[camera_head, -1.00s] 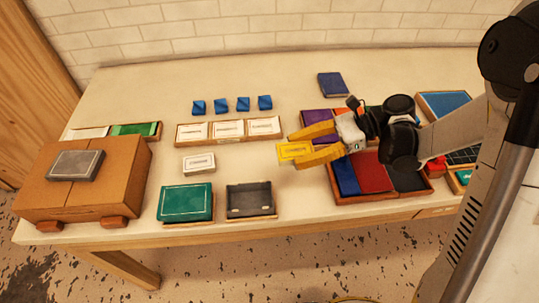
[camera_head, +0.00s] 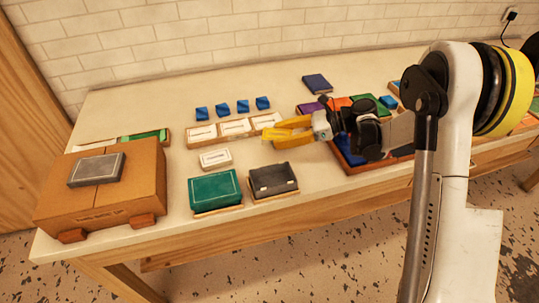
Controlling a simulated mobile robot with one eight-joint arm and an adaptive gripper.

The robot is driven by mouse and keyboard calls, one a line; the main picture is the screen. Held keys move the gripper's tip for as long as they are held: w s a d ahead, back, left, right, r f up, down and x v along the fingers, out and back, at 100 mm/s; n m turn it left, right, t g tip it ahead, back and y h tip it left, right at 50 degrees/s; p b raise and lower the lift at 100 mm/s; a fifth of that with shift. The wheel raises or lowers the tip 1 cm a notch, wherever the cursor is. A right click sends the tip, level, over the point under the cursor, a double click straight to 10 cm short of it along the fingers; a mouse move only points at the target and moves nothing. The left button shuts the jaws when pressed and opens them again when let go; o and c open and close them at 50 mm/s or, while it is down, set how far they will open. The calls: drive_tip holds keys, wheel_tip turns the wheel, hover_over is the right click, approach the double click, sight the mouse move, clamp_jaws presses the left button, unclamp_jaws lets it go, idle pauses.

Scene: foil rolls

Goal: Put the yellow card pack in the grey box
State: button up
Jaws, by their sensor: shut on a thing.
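The yellow card pack (camera_head: 271,134) is held between the yellow fingers of my gripper (camera_head: 276,133), above the table and in front of the row of white packs. The fingers hide much of it. The dark grey box (camera_head: 273,180) stands at the table's front edge, below and slightly left of my gripper. My gripper is apart from it. A dark green box (camera_head: 214,189) stands just left of the grey box.
A white pack (camera_head: 215,159) lies behind the green box. A tray of white packs (camera_head: 235,127) and several blue blocks (camera_head: 222,110) are farther back. A brown carton (camera_head: 105,198) with a grey slab (camera_head: 96,169) stands left. A tray of coloured packs (camera_head: 352,163) lies under my arm.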

sight(271, 154)
drive_tip(key=shift+s+a+f+b, duration=0.1)
drive_tip(key=shift+a+f+b, duration=0.05)
drive_tip(key=shift+a+f, duration=0.4)
drive_tip(key=shift+a+f+b, duration=0.15)
drive_tip(key=shift+a+f, duration=0.15)
drive_tip(key=shift+a, duration=0.4)
drive_tip(key=shift+f+b, duration=0.95)
drive_tip(key=shift+f, duration=0.9)
drive_tip(key=shift+f, duration=0.1)
drive_tip(key=shift+f, duration=0.15)
drive_tip(key=o, duration=1.2)
